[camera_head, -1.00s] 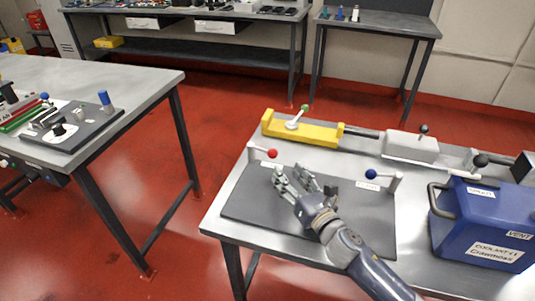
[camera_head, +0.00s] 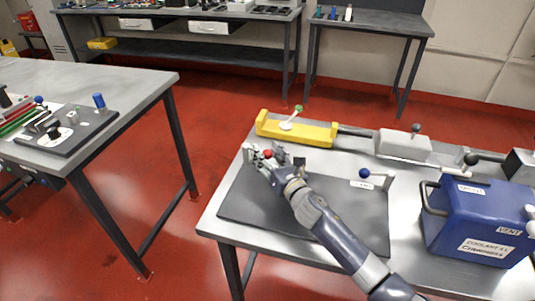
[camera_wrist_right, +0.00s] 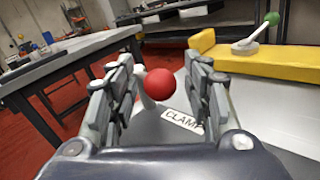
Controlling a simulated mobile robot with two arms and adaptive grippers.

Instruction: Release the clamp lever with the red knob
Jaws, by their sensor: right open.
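The clamp lever's red knob (camera_wrist_right: 160,84) shows in the right wrist view between the two fingers of my right gripper (camera_wrist_right: 163,95). The fingers are open, with gaps at both sides of the knob. The gripper hides most of the lever's post. My left gripper is not in view.
A lever with a blue knob (camera_head: 364,173) stands at the mat's right. A yellow fixture (camera_head: 310,133) with a green-knobbed lever (camera_head: 298,109) lies behind the gripper. A blue coolant box (camera_head: 475,222) stands at the right. Most of the mat is clear.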

